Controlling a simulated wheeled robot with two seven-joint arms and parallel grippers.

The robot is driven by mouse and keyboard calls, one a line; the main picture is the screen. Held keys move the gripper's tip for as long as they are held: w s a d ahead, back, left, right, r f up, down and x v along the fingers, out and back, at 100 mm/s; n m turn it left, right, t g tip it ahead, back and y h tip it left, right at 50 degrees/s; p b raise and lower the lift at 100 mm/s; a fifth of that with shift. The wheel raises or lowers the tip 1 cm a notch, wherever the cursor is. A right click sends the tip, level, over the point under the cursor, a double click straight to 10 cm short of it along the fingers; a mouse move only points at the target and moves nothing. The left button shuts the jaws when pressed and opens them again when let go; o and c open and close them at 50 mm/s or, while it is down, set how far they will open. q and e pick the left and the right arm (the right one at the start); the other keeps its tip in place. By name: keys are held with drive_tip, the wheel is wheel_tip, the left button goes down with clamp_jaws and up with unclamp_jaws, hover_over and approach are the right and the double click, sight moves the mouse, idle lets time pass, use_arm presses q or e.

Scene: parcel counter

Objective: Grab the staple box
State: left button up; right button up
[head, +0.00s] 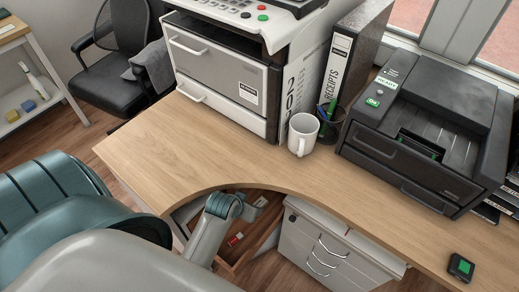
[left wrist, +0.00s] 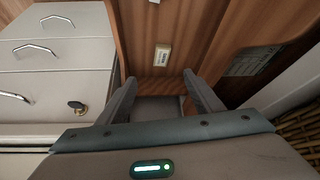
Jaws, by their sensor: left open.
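In the left wrist view a small pale box with a dark printed label (left wrist: 162,55) lies on the wooden floor of an open drawer; it may be the staple box. My left gripper (left wrist: 160,78) is open, its two fingers pointing at the drawer, with the box just beyond and between the fingertips. Nothing is between the fingers. My left arm hides part of the drawer and the gripper there. My right gripper is not in view.
A second small item (left wrist: 153,1) is cut off at the wrist view's top edge. A white drawer cabinet (head: 325,252) stands right of the drawer. The desk top (head: 240,160) overhangs it and carries a white mug (head: 302,134), printer (head: 225,75) and black machine (head: 430,130).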

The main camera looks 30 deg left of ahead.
use_arm(q)
drive_tip(key=b, duration=0.2)
approach(259, 204)
drive_tip(key=shift+x, duration=0.8)
drive_tip(key=shift+w+d+f, duration=0.15)
drive_tip(key=shift+f, duration=0.15)
drive_tip(key=shift+w+f, duration=0.1)
drive_tip(key=shift+f, duration=0.05)
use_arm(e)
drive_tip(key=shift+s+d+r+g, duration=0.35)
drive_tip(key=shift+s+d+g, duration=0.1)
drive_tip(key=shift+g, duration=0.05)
use_arm(q)
drive_tip(key=shift+f, duration=0.1)
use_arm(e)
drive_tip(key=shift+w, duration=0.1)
use_arm(q)
drive_tip(key=shift+w+f, duration=0.35)
drive_tip(key=shift+f, duration=0.2)
drive_tip(key=x, duration=0.3)
drive_tip(key=shift+a+f, duration=0.25)
drive_tip(key=shift+a, duration=0.05)
drive_tip(key=shift+w, duration=0.15)
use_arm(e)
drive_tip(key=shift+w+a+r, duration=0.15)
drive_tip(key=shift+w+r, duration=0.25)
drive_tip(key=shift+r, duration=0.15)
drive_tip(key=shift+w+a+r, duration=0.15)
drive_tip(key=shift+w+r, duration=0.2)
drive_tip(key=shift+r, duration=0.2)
